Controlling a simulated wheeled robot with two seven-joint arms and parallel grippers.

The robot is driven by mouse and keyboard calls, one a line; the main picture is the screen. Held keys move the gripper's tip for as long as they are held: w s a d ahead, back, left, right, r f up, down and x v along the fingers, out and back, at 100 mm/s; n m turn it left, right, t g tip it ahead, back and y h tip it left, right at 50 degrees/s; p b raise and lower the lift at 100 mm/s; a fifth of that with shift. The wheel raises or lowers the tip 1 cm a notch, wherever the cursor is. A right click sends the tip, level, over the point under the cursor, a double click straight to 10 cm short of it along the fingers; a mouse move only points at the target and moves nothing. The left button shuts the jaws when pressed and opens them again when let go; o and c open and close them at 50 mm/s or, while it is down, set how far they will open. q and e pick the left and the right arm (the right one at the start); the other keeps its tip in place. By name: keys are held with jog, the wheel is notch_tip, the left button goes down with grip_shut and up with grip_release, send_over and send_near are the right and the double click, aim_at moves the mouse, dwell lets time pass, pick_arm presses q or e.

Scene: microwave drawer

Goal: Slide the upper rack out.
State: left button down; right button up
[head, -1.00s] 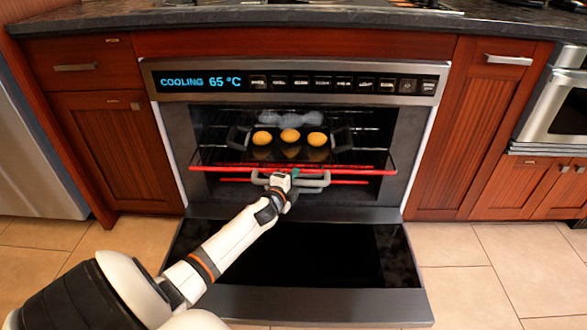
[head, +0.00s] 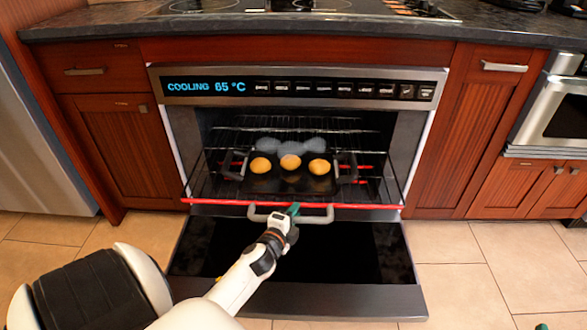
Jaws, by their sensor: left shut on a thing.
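The upper rack (head: 225,201) is a wire rack with a red front bar and a grey handle (head: 318,218). It sticks out of the oven opening, over the lowered door (head: 225,295). My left gripper (head: 292,209) is shut on the handle near its middle; its fingers partly hide the handle. A dark muffin tin (head: 262,184) with side handles sits on the rack, with three golden muffins (head: 290,162) at its front and greyish shapes behind. Only a small green tip, perhaps of my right gripper (head: 541,327), shows at the bottom edge.
The oven panel (head: 300,88) reads "COOLING 65 °C". Red bar pieces show deeper inside, below the upper rack. Wooden cabinets (head: 110,150) flank the oven. The tiled floor (head: 470,265) right of the door is clear.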

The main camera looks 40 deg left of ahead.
pick_arm(q)
jog(key=shift+s+d+f, duration=0.1)
jog(key=shift+s+f, duration=0.1)
jog(key=shift+f, duration=0.3)
jog(key=c, duration=1.3)
grip_release()
jog(key=shift+w, duration=0.1)
jog(key=shift+r, duration=0.1)
jog(key=shift+w+r, duration=0.1)
pick_arm(e)
jog(key=shift+w, duration=0.1)
pick_arm(q)
jog(key=p+v, duration=0.2)
jog(key=v, duration=1)
jog(key=shift+p, duration=0.35)
pick_arm(e)
notch_tip(320, 180, down, 9)
jog(key=s+d+g+h, duration=0.2)
jog(key=g, duration=0.4)
jog(key=shift+s+f+g, duration=0.2)
jog(key=shift+s+g, duration=0.2)
pick_arm(q)
jog(key=shift+r, duration=0.15)
